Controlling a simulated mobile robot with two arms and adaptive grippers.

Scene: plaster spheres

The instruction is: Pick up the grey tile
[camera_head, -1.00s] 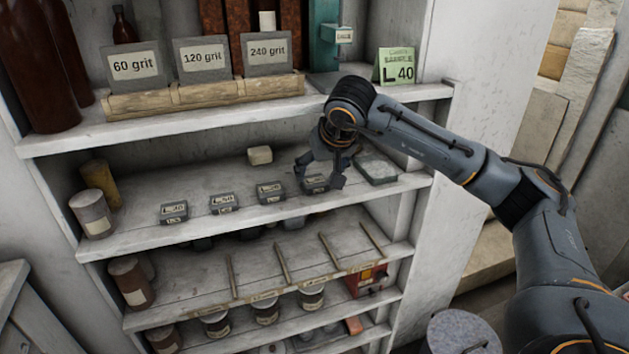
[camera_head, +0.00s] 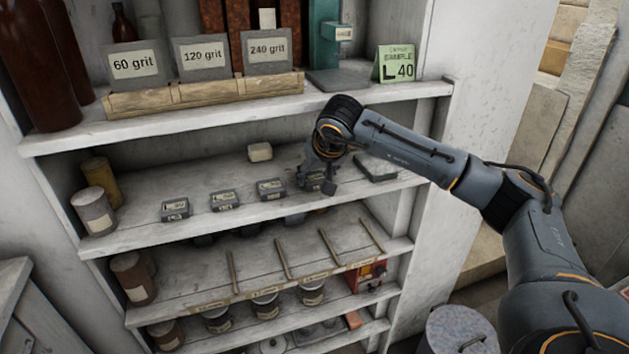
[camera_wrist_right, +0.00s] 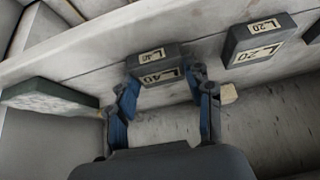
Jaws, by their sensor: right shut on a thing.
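Several small dark grey tiles with cream labels stand in a row on the middle shelf in the head view. The rightmost grey tile (camera_head: 312,181) is partly covered by my right gripper (camera_head: 319,174). In the right wrist view this grey tile (camera_wrist_right: 158,64) reads L 40 and sits between the two blue-padded fingers of my right gripper (camera_wrist_right: 168,84). The gripper is shut on it; the tile appears to be at shelf level, and I cannot tell whether it is clear of the shelf. A neighbouring tile (camera_wrist_right: 259,38) reads L 20. My left gripper is not in view.
A flat grey-green slab (camera_head: 376,167) lies right of the gripper, and a small cream block (camera_head: 260,152) lies behind. Jars stand at the shelf's left end.

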